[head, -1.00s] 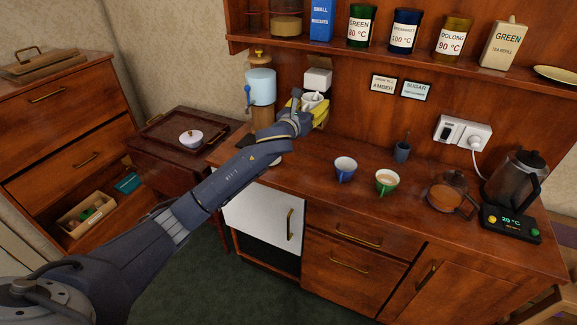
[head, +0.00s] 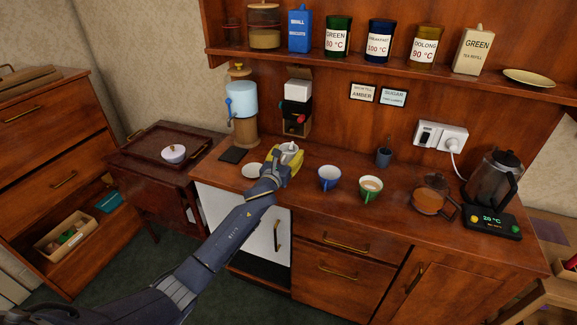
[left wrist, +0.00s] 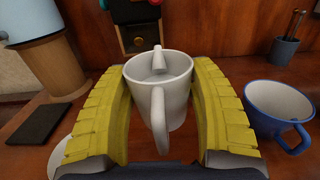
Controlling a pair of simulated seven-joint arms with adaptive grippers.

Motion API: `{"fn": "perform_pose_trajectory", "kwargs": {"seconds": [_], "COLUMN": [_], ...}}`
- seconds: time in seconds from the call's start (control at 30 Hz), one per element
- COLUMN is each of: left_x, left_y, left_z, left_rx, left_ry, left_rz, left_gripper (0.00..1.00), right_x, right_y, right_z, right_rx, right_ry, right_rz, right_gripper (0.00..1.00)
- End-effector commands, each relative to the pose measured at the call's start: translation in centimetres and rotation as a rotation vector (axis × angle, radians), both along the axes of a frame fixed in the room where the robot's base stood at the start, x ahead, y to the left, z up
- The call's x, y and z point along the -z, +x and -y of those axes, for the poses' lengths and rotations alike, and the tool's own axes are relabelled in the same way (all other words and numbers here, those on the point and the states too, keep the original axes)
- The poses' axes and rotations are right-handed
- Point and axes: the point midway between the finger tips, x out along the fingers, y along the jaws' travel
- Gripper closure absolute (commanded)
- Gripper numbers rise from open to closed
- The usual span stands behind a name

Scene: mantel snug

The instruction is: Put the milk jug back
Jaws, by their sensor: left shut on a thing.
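The white milk jug (head: 289,149) is between the yellow fingers of my left gripper (head: 289,165), which is shut on it, over the counter's left part. In the left wrist view the jug (left wrist: 158,85) looks upright, its handle facing the camera. The fingers lie on both sides of it. Its base is partly hidden, so I cannot tell whether it touches the counter. The blue cup (head: 329,178) stands to the right of the jug, and the green cup (head: 370,189) with a pale brown drink is further right. My right gripper is not in view.
A white saucer (head: 252,170) and a black mat (head: 232,155) lie left of the jug. A blue-tank dispenser (head: 241,103) and a black-and-white dispenser (head: 297,105) stand behind. A glass teapot (head: 430,198) and a kettle (head: 492,179) are at the right.

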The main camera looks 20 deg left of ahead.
Motion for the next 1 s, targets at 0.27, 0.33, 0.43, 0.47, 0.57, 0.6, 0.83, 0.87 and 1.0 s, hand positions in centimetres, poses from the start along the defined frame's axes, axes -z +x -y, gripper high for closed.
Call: {"fn": "perform_pose_trajectory", "kwargs": {"seconds": [0.27,0.33,0.43,0.47,0.57,0.6,0.83,0.87,1.0], "left_x": [1.7,2.6,3.7,4.0,4.7,4.8,4.9,4.9,5.1], "left_y": [0.0,0.0,0.0,0.0,0.0,0.0,0.0,0.0,0.0], "left_z": [0.0,0.1,0.1,0.0,0.1,0.1,0.0,0.0,0.0], "left_rx": [0.000,0.000,0.000,0.000,0.001,0.001,0.001,0.001,0.000], "left_ry": [-0.003,-0.003,-0.002,-0.002,-0.002,-0.001,0.000,0.000,0.001], "left_rz": [-0.001,-0.002,0.000,0.000,0.001,0.001,0.002,0.002,0.001], "left_gripper": [0.82,0.82,0.82,0.82,0.82,0.82,0.82,0.82,0.82], "right_x": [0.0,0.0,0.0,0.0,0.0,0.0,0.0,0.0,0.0], "right_y": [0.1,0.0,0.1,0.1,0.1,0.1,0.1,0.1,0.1], "right_z": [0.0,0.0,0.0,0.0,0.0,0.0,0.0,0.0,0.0], "right_rx": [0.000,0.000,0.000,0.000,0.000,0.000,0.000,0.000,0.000], "right_ry": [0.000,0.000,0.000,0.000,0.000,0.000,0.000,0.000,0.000], "right_rz": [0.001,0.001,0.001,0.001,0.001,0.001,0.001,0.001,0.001], "right_gripper": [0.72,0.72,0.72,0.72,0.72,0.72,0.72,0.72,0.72]}}
